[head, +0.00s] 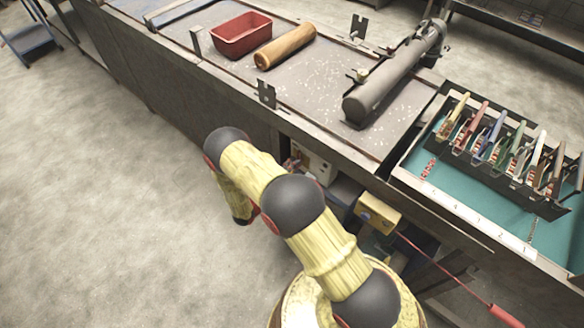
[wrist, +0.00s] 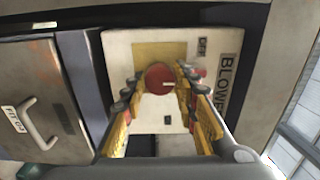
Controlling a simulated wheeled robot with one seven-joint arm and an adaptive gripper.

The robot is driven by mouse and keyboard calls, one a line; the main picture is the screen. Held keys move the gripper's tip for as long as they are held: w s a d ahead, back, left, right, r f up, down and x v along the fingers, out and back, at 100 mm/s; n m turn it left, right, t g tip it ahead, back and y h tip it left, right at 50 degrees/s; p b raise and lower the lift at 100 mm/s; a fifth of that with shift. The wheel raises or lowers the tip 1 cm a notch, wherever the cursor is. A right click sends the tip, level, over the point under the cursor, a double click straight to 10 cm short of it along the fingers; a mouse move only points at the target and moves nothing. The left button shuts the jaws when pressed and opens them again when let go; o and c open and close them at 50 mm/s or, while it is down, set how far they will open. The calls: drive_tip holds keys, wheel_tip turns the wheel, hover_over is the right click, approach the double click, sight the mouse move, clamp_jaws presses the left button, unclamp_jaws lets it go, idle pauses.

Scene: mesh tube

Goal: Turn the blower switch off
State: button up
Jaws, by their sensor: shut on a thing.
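The blower switch is a round red knob (wrist: 160,79) with a short pale mark, on a yellow plate in the middle of a cream panel (wrist: 118,45). A dark BLOWER label (wrist: 228,80) and a small label that seems to read OFF (wrist: 202,47) are to its right, turned sideways. My gripper (wrist: 159,76) has a finger on each side of the knob and is shut on it. In the head view the cream panel (head: 318,166) shows under the bench edge, and my arm partly hides the gripper and the knob.
A grey drawer front with a handle (wrist: 30,122) is left of the panel in the wrist view. On the bench are a red bin (head: 241,35), a wooden roller (head: 286,46) and a grey tube (head: 394,75). A yellow box (head: 378,213) is under the bench's edge.

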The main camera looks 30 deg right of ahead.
drive_tip(key=o, duration=1.1)
drive_tip(key=shift+o, duration=0.3)
drive_tip(key=shift+a, duration=0.1)
drive_tip(key=v, duration=1.2)
